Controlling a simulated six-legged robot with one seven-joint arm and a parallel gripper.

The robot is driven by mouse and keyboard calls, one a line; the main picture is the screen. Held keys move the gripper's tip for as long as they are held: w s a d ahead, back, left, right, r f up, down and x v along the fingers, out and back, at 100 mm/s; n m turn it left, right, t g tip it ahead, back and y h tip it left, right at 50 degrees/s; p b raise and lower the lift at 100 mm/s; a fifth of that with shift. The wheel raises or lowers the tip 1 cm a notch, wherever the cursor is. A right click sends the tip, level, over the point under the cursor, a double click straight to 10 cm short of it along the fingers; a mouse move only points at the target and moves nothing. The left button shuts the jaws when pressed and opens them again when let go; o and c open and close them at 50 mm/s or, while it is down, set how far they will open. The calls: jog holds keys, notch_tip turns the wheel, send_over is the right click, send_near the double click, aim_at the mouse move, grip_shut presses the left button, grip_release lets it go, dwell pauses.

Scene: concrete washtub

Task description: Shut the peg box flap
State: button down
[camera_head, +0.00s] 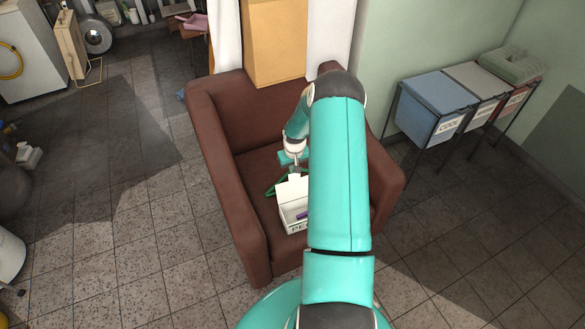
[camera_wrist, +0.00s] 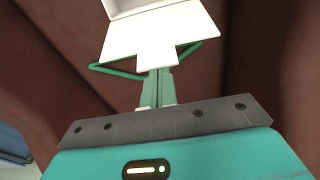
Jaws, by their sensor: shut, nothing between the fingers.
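The white peg box (camera_head: 295,227) sits on the seat of the brown armchair, its lettered front partly hidden by my arm. Its flap (camera_head: 291,188) stands open at the back, and a purple thing (camera_head: 302,215) shows inside the box. In the wrist view the flap (camera_wrist: 160,35) is a broad white panel with a tab pointing toward my gripper. My gripper (camera_wrist: 157,75) is shut and empty, with its fingertips at the tab. I cannot tell whether they touch it. In the head view my gripper (camera_head: 295,170) is just behind the flap.
A green hanger (camera_head: 271,190) lies beside and behind the box, also seen in the wrist view (camera_wrist: 115,71). The armchair (camera_head: 218,145) has raised arms on both sides and a backrest. A tall cardboard box (camera_head: 275,45) stands behind it. Labelled bins (camera_head: 432,105) stand at the right.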

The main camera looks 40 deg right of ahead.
jog(key=shift+s+a+r+t, duration=0.15)
jog(key=shift+s+a+t, duration=0.15)
jog(key=shift+s, duration=0.25)
jog(key=s+a+t+h, duration=0.2)
jog(key=s+a+t, duration=0.1)
jog(key=s, duration=0.6)
jog(key=s+a+f+t, duration=0.1)
jog(key=s+f+t, duration=0.1)
jog(key=f, duration=0.2)
jog(key=s+a+f+t+h, duration=0.1)
jog(key=s+f+t, duration=0.1)
jog(key=s+f, duration=0.1)
jog(key=s+a+f+t, duration=0.1)
jog(key=s+f+t, duration=0.1)
jog(key=f, duration=0.3)
jog(key=shift+s+a+f+h, duration=0.1)
jog(key=shift+s+a+h, duration=0.1)
jog(key=shift+s+h, duration=0.3)
jog(key=shift+d, duration=0.1)
jog(key=shift+w, duration=0.1)
